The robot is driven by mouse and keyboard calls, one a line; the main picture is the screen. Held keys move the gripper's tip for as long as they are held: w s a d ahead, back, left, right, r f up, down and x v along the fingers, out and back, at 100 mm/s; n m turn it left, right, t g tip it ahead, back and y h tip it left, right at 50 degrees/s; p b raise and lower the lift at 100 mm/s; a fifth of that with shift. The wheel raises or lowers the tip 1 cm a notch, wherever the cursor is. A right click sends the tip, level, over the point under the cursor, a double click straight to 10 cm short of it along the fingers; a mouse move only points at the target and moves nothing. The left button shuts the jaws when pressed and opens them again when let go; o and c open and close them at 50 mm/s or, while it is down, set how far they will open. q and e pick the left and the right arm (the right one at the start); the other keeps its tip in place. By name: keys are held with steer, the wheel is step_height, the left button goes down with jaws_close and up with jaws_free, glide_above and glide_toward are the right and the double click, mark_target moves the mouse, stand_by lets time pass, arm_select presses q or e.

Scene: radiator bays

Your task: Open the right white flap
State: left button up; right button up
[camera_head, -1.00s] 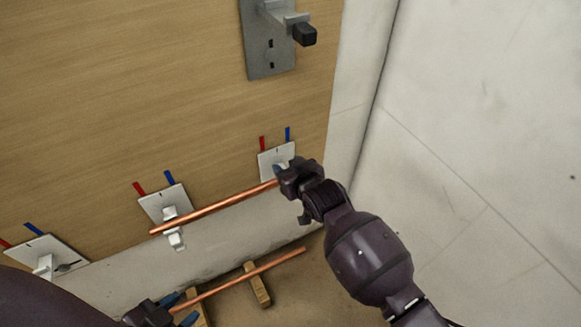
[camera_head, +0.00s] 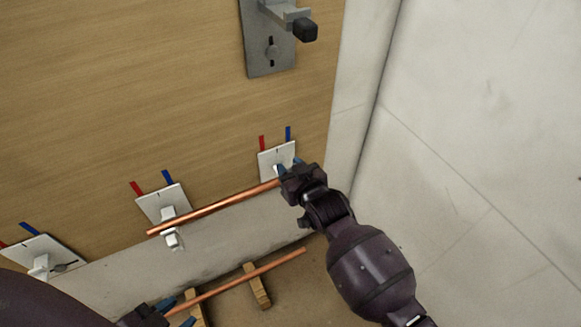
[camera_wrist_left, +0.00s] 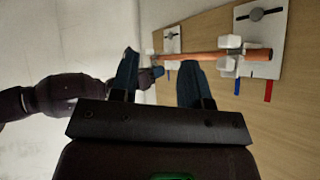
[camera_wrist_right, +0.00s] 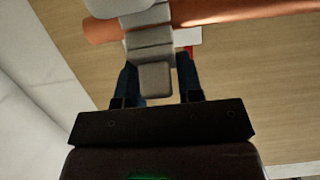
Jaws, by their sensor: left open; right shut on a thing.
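The right white fixture (camera_head: 277,154), a small plate with a flap, sits low on the wooden panel near its right edge. My right gripper (camera_head: 288,168) is at this flap and covers part of it. In the right wrist view the fingers are closed on the flap's pale grey tab (camera_wrist_right: 155,78), beside a copper pipe (camera_wrist_right: 230,12). That pipe (camera_head: 215,208) runs from the right fixture to the middle white fixture (camera_head: 162,203). My left gripper (camera_head: 176,312) is low in the head view, open and empty, its fingers (camera_wrist_left: 158,80) apart.
A left white fixture (camera_head: 42,254) is partly hidden by my left arm. A second copper pipe (camera_head: 235,279) lies below on wooden blocks (camera_head: 257,287). A grey plate with a lever (camera_head: 268,42) is above. A pale wall (camera_head: 480,130) stands at right.

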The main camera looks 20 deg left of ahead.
steer(key=shift+s+d+f+y, duration=0.2)
steer(key=shift+s+f+y, duration=0.1)
steer(key=shift+f, duration=0.15)
steer(key=shift+d+t+y+b, duration=0.1)
steer(key=shift+t+y+b, duration=0.2)
steer(key=shift+t+b, duration=0.25)
steer(key=shift+s+d+f+t+y+b, duration=0.25)
steer(key=shift+t+y+b, duration=0.2)
steer(key=shift+y+b, duration=0.35)
steer(key=shift+s+d+f+t+y+b, duration=0.1)
steer(key=shift+s+d+t+y+b, duration=0.15)
steer(key=shift+t+y+b, duration=0.55)
steer(key=shift+s+d+t+y+b, duration=0.15)
steer(key=shift+d+t+y+b, duration=0.2)
steer(key=shift+t+y+b, duration=0.55)
arm_select(q)
steer(key=shift+w+a+r+n+t, duration=0.1)
steer(key=shift+w+a+n+t, duration=0.15)
steer(key=shift+t, duration=0.5)
steer(key=shift+w+a+n+t, duration=0.15)
steer(key=shift+a+n+t, duration=0.1)
steer(key=shift+t, duration=0.5)
arm_select(e)
steer(key=shift+s+d+t+y, duration=0.2)
steer(key=shift+t+y, duration=0.2)
steer(key=shift+y, duration=0.4)
